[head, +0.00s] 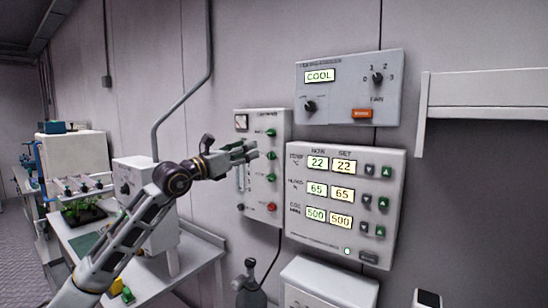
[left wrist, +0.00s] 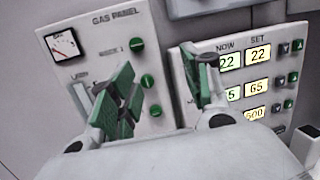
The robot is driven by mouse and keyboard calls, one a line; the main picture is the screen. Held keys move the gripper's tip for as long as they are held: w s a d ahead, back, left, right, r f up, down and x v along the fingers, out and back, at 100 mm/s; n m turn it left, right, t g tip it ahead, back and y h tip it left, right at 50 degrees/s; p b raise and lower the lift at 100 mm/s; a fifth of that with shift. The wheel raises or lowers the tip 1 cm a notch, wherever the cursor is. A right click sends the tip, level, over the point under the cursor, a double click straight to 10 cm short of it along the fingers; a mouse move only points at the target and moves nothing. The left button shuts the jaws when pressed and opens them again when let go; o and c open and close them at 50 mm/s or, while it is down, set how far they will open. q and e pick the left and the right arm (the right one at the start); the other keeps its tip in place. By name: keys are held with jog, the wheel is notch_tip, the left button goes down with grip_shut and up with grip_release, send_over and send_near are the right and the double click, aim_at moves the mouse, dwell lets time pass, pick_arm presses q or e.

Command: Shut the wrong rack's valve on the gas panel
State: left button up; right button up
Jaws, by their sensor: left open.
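The gas panel (head: 255,212) is a pale wall box with a dial gauge (head: 241,122) at upper left. A column of round green valve knobs runs down its right side: top (head: 271,133), second (head: 271,156) and third (head: 271,178). A red knob (head: 271,207) sits at the bottom. My left gripper (head: 254,149) is in front of the panel, open, with nothing between its green-padded fingers. In the left wrist view, the fingers (left wrist: 165,72) stand either side of the green knobs (left wrist: 147,80), apart from them. The lower panel and part of its labels are hidden. My right gripper is not in view.
A grey control box (head: 348,88) reading COOL hangs above right. A display panel (head: 345,205) with number pairs and buttons adjoins the gas panel. A wall shelf (head: 480,84) is at right. A bench with a plant rack (head: 83,190) stands at left; a cylinder (head: 250,285) stands below.

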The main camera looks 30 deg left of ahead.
pick_arm(q)
jog(key=f+y, duration=0.1)
jog(key=w+a+f+g+y, duration=0.1)
jog(key=a+f+n+y, duration=0.1)
jog(key=f, duration=0.1)
jog(key=shift+w+f+g, duration=0.1)
jog(key=shift+w+g, duration=0.2)
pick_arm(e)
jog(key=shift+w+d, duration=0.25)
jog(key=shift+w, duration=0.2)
pick_arm(q)
jog(key=shift+w, duration=0.1)
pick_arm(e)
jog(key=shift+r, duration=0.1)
